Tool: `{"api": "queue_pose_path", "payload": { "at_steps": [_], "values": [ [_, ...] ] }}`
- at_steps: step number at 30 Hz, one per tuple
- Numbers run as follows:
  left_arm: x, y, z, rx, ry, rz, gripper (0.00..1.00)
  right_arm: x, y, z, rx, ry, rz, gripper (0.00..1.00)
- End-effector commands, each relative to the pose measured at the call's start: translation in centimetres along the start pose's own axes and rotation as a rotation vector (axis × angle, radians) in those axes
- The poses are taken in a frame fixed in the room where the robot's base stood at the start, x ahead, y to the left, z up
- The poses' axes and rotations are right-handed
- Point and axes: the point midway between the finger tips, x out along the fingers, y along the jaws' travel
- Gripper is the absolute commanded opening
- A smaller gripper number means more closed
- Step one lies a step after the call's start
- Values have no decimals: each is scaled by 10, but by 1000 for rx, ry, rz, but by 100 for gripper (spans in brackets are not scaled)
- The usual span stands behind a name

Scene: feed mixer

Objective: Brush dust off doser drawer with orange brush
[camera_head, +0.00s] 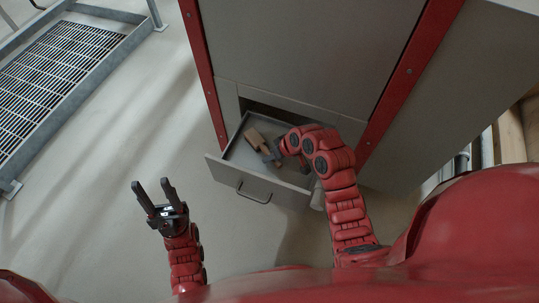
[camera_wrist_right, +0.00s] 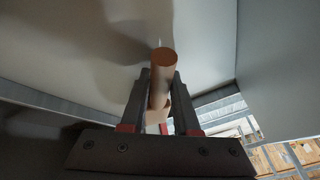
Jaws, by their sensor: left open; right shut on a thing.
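The doser drawer (camera_head: 222,172) is pulled open from the cabinet in the head view, with a loop handle (camera_head: 252,194) on its front. The brown-orange brush (camera_head: 257,138) is inside or just above the drawer; I cannot tell if it touches the floor. My right gripper (camera_head: 274,154) reaches over the drawer and is shut on the brush. The right wrist view shows the round end of the brush handle (camera_wrist_right: 161,80) between the fingers (camera_wrist_right: 158,92). My left gripper (camera_head: 152,184) is open and empty, left of the drawer. I cannot make out dust.
The grey cabinet (camera_head: 300,45) with red corner posts stands behind the drawer. A metal grating in a raised frame (camera_head: 60,58) lies at the upper left. The floor (camera_head: 130,130) between grating and drawer is clear. Wooden boards (camera_head: 512,133) show at the right edge.

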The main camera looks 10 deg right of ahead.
Motion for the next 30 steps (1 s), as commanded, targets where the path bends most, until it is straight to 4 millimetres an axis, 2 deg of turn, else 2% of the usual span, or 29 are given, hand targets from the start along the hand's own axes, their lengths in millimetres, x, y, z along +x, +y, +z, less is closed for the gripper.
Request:
{"api": "queue_pose_path", "payload": {
  "at_steps": [7,15,20,30],
  "values": [
    [13,-1,-2,0,0,0,50,-14,14,19,3,-3,1,0],
    [12,-1,-2,0,0,0,50,-13,15,20,1,-2,0,0],
    [11,-1,-2,0,0,0,50,-10,11,16,-1,-1,0,0],
    [10,0,-2,0,0,0,50,4,-6,-6,0,-1,0,0]
  ]
}}
